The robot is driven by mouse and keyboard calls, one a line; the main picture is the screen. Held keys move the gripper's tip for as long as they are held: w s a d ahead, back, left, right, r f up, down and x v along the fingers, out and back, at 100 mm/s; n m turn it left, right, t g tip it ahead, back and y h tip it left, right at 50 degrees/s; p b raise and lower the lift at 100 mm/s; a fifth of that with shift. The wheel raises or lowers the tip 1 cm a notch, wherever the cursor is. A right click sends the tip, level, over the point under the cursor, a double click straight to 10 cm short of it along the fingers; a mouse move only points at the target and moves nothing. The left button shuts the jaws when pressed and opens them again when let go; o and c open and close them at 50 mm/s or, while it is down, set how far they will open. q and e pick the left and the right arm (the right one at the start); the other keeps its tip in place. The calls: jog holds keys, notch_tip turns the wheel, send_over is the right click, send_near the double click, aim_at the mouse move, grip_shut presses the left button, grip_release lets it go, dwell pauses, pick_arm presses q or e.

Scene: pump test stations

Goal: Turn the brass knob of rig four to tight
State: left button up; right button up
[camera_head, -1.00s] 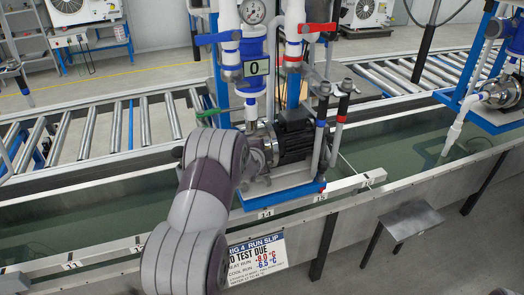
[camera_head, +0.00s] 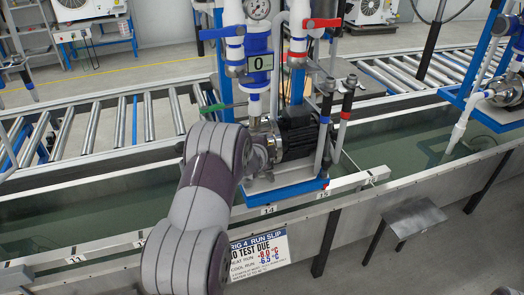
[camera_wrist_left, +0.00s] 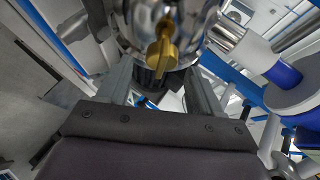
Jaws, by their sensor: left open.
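The brass knob (camera_wrist_left: 162,50) shows in the left wrist view, on the front of a shiny round metal body (camera_wrist_left: 135,22). Its narrow handle points down in that picture. My left gripper (camera_wrist_left: 162,76) is open, with one finger on either side of the knob's line and a gap on both sides. I cannot tell how deep the knob sits between the fingertips. In the head view my left arm covers the knob and gripper, in front of the rig four pump (camera_head: 297,133). The rig four slip (camera_head: 259,256) hangs below. My right gripper is not in view.
A water trough (camera_head: 400,160) runs across, with rollers (camera_head: 148,115) behind. A small metal stand (camera_head: 414,218) is at front right.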

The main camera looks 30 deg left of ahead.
pick_arm(q)
jog(key=b+v, duration=0.1)
jog(key=v, duration=1)
jog(key=shift+s+r, duration=0.2)
jog(key=shift+s, duration=0.1)
